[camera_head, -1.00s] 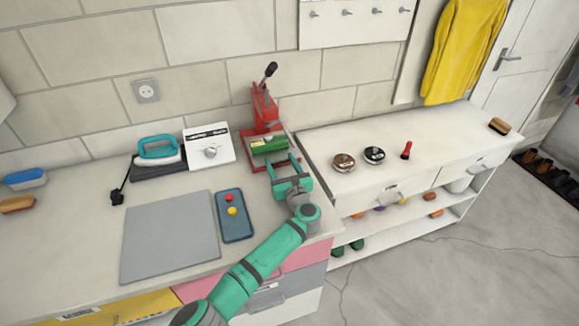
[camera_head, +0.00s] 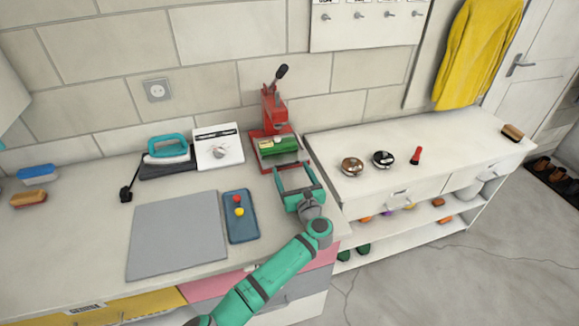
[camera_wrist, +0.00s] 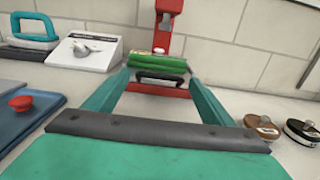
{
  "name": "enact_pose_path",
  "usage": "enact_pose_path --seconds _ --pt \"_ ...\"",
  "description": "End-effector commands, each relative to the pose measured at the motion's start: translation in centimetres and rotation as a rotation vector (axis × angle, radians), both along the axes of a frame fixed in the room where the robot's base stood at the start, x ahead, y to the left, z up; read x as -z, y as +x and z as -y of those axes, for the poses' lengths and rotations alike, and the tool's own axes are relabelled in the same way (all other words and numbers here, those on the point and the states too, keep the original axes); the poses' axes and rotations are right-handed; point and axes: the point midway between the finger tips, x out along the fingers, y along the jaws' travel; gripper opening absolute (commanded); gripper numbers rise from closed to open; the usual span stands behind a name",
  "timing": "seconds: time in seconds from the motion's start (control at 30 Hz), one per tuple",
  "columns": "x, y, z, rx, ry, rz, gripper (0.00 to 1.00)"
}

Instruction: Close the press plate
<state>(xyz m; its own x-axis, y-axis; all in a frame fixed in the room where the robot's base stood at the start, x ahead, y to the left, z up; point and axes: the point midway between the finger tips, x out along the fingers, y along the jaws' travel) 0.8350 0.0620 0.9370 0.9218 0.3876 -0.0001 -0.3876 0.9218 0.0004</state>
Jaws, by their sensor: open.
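The press (camera_head: 272,108) is red and stands at the back right of the workbench, near the wall, with its black-knobbed lever raised. A green press plate (camera_head: 278,146) sits low on its front. In the wrist view, the plate (camera_wrist: 158,64) is straight ahead, with a black handle (camera_wrist: 160,78) on its near side. My gripper (camera_head: 295,166) is open and empty, just in front of the press. In the wrist view its two fingers (camera_wrist: 161,82) point forward on either side of the plate's handle, with no contact visible.
Left of the press are a white box with a dial (camera_head: 219,147) and a teal iron (camera_head: 167,150). A blue tray (camera_head: 240,222) and grey mat (camera_head: 176,235) lie in front. A white shelf unit (camera_head: 450,128) with round tins stands right, beyond the bench edge.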

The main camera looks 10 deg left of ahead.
Motion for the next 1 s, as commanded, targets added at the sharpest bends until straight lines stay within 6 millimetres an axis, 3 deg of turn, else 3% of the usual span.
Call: enact_pose_path --seconds 0.2,0.4,1.0 --pt "0.0 -3.8 1.4 -0.003 -0.004 0.001 0.77" --pt "-0.1 -5.7 2.2 -0.003 -0.001 0.0 0.77" --pt "-0.1 -6.1 3.1 0.007 -0.003 0.001 0.77"
